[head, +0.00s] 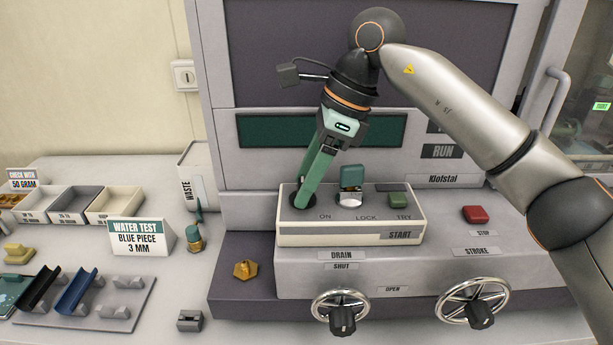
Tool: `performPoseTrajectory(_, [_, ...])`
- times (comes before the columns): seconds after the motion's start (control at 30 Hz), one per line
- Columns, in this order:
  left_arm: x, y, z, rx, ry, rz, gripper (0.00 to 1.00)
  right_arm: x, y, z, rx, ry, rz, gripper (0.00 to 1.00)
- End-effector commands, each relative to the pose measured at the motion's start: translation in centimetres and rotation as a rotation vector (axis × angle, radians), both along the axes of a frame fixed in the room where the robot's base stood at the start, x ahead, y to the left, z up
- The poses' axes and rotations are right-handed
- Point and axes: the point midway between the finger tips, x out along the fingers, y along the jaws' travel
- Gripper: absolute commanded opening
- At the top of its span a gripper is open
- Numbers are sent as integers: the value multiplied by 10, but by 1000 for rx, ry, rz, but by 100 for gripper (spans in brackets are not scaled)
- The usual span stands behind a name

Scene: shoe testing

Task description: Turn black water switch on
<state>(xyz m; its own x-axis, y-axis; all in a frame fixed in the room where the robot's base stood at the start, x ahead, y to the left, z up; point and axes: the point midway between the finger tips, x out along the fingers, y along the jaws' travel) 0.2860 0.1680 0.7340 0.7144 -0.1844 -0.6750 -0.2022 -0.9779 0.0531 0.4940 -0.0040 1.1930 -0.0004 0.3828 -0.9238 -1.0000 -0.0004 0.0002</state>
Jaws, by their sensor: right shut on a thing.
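A cream control box (350,239) on the grey machine carries the labels ON, LOCK, TRY and START. At its left end, by the ON label, is a dark round switch (293,197), mostly hidden by my fingers. My right gripper (302,199) reaches down from above with green fingers, tilted, and its tips are shut on this switch. The switch's exact position is hidden. My left gripper is not in view.
Right of my fingers stand a teal-topped silver lock switch (351,184) and a green button (397,199). A red button (475,214) sits further right. Two handwheels with black knobs (343,321) (481,316) are in front. A water test sign (141,238) stands left.

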Motion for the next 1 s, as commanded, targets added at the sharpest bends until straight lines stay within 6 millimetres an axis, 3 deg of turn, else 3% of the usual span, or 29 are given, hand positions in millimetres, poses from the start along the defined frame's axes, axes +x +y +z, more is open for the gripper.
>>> performPoseTrajectory(0.03, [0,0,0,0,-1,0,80,0,0,0,0,1,0,24])
performPoseTrajectory(0.2, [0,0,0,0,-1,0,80,0,0,0,0,1,0,4])
performPoseTrajectory(0.57, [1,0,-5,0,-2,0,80,-1,0,-1,-1,-1,-58,4])
performPoseTrajectory(1.0, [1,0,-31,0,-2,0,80,-2,0,-2,0,-5,-403,4])
